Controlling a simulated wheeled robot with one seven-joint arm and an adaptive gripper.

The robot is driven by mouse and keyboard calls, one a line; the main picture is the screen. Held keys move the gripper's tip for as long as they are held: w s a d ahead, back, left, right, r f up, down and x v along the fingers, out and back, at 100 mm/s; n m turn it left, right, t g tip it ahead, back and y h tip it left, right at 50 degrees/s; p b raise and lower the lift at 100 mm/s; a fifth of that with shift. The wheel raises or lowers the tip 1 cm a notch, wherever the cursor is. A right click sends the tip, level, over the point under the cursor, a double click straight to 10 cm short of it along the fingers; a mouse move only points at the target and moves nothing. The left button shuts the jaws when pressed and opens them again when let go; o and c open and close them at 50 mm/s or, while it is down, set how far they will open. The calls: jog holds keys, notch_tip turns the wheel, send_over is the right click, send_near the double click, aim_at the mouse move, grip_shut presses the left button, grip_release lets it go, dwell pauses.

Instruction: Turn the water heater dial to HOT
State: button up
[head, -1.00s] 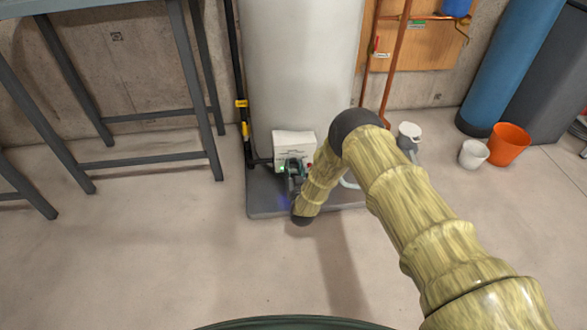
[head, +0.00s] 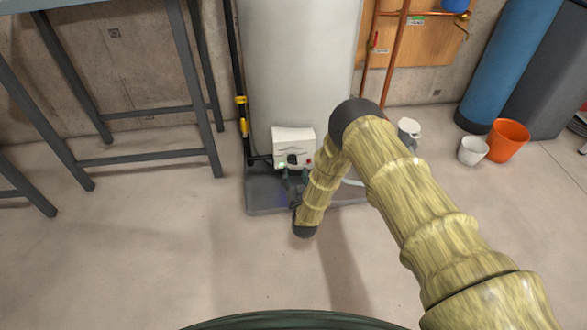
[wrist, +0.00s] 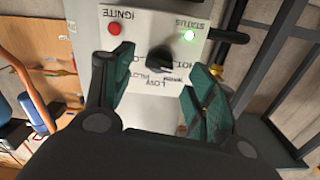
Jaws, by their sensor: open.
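The water heater (head: 300,70) is a tall pale cylinder. Its white control box (head: 293,140) sits low on its front. The black dial (wrist: 160,60) shows in the wrist view between my fingers, with printed labels around it that appear upside down; HOT seems to be among them. I cannot tell for certain which label the dial points to. The dial also shows as a dark spot in the head view (head: 293,159). My gripper (wrist: 160,76) is open and empty, its green-padded fingers on either side of the dial's line, apart from it. In the head view my gripper (head: 292,184) is just below the box.
A black pipe with yellow valves (head: 241,115) runs left of the heater. A dark metal table frame (head: 140,115) stands at left. Buckets (head: 507,140) stand at right. The front floor is clear.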

jog(key=shift+s+d, duration=0.2)
jog(key=shift+s, duration=1.3)
jog(key=shift+s+d, duration=0.2)
jog(key=shift+s, duration=1.25)
jog(key=s+d+f+g, duration=0.2)
jog(key=s+d+g, duration=0.15)
jog(key=s, duration=0.35)
jog(key=s+d+f+g+h, duration=0.1)
jog(key=s+d+f+g, duration=0.25)
jog(key=s, duration=0.35)
jog(key=s+d+f+g, duration=0.2)
jog(key=s+d, duration=0.3)
jog(key=s, duration=0.2)
jog(key=s+d+r+g, duration=0.2)
jog(key=s+d+g, duration=0.1)
jog(key=s, duration=0.6)
jog(key=s+d+r+g+h, duration=0.1)
jog(key=s+d+r+g, duration=0.15)
jog(key=s, duration=0.65)
jog(key=s+d+r+g, duration=0.2)
jog(key=s+g, duration=0.1)
jog(key=s, duration=0.6)
notch_tip(320, 180, up, 32)
jog(key=p, duration=3.2)
jog(key=shift+s+d+r, duration=0.15)
jog(key=shift+s+r, duration=0.1)
